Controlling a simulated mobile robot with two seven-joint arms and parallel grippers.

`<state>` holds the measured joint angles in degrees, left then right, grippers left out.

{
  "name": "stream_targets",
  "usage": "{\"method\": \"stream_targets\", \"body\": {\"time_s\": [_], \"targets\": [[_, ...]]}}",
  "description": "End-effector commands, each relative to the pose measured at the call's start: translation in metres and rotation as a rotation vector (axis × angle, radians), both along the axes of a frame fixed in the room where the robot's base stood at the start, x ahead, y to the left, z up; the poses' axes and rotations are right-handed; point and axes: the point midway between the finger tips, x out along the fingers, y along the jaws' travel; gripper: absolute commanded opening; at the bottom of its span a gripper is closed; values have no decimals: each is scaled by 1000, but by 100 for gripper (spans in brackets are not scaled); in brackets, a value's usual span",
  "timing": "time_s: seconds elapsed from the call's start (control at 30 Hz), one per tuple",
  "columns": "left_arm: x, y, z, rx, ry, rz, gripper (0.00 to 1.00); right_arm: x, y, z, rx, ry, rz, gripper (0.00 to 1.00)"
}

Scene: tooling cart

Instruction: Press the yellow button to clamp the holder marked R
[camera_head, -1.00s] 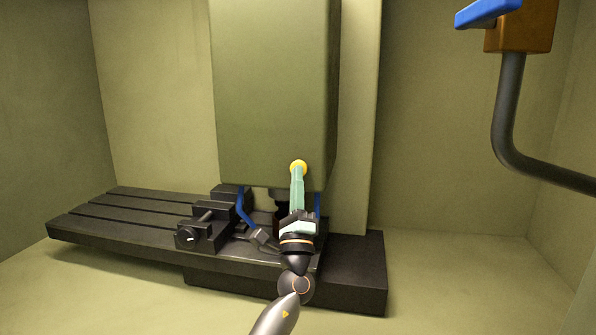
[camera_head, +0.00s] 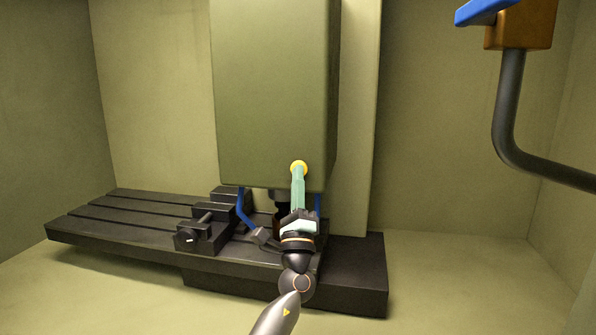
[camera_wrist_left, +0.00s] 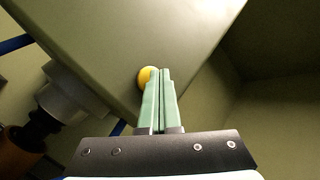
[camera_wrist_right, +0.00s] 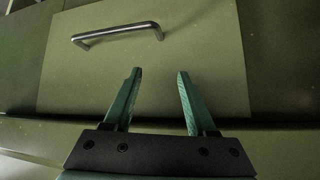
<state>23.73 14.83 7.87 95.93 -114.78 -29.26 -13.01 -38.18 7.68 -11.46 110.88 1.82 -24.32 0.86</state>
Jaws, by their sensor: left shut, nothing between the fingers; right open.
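The yellow button (camera_head: 298,166) is on the lower front of the large green machine head (camera_head: 270,90). My left gripper (camera_head: 298,174) is shut and empty, with its green fingertips at the button and covering its lower part. In the left wrist view the button (camera_wrist_left: 147,76) shows beside and behind the fingertips (camera_wrist_left: 160,72); I cannot tell whether they touch it or it is pushed in. Under the head, a dark holder (camera_head: 281,203) is partly hidden by my left gripper; no R mark is readable. My right gripper (camera_wrist_right: 156,72) is open and empty in the right wrist view.
A dark slotted table with a vise (camera_head: 203,232) lies below the head. Blue hoses (camera_head: 243,210) hang beside the holder. A bent grey pipe with an orange block (camera_head: 520,25) stands at upper right. My right gripper faces a panel with a metal handle (camera_wrist_right: 116,34).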

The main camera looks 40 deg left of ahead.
Motion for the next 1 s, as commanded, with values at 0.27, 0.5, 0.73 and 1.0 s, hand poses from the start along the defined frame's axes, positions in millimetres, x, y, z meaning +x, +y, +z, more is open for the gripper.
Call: {"method": "stream_targets", "body": {"time_s": [0.27,0.5,0.73,1.0], "targets": [[-11,-7,0,-1,1,-1,0,0,0,2,-1,0,-1,57],[-15,-8,-1,-1,0,0,0,0,0,2,-1,0,-1,57],[-18,-10,0,-2,0,-2,0,0,0,4,-1,1,-1,57],[-42,-23,-1,-1,2,-2,0,0,0,9,-1,1,-1,57]]}}
